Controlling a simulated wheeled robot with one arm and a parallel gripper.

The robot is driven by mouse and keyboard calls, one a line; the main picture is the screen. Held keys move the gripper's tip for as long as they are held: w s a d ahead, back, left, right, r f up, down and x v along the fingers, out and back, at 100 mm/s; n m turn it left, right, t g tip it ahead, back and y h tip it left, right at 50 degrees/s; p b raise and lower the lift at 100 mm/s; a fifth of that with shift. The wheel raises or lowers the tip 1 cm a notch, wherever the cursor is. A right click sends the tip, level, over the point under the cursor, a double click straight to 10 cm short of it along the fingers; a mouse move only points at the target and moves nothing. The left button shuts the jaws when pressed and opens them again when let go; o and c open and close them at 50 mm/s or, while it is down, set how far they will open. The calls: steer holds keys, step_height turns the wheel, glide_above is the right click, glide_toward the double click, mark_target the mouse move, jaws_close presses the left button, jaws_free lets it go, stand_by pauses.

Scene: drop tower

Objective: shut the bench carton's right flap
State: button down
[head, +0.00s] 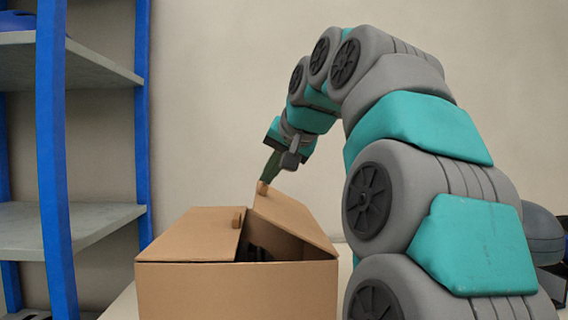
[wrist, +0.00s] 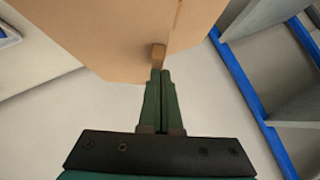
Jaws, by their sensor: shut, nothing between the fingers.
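The brown carton (head: 236,290) stands on the bench. Its left flap (head: 185,235) lies flat or nearly so, with a small block-like tab (head: 237,219) near its inner edge. Its right flap (head: 297,219) is tilted up, leaving a dark gap to the inside. My gripper (head: 268,178) is shut and empty, pointing down at the raised right flap's tab (head: 262,187). In the wrist view, the shut fingers (wrist: 161,72) end right at a small brown tab (wrist: 158,54) on the cardboard (wrist: 110,30). I cannot tell whether they touch it.
A blue-posted shelf rack (head: 55,150) with grey shelves stands at the left. A pale strip of bench (head: 122,306) shows left of the carton. Dark items (head: 552,250) are partly hidden behind my arm at the right. The wall behind is bare.

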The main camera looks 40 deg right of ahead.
steer(key=shift+w+a+f+n+g+h+b, duration=0.2)
steer(key=shift+w+a+f+n+g+h, duration=0.35)
steer(key=shift+f, duration=0.5)
steer(key=shift+w+a+f+n+g+h+b, duration=0.2)
steer(key=shift+a+f+n+g+h, duration=0.1)
steer(key=shift+a+f+h, duration=0.6)
steer(key=shift+w+a+f+n+g+h+b, duration=0.15)
steer(key=shift+w+a+f+n+g+h, duration=0.3)
steer(key=shift+f, duration=0.85)
steer(key=r+p+v, duration=0.1)
steer(key=v, duration=0.5)
steer(key=w+d+r+p+v, duration=0.1)
steer(key=p+v, duration=0.1)
steer(key=v, duration=0.5)
steer(key=shift+w, duration=0.35)
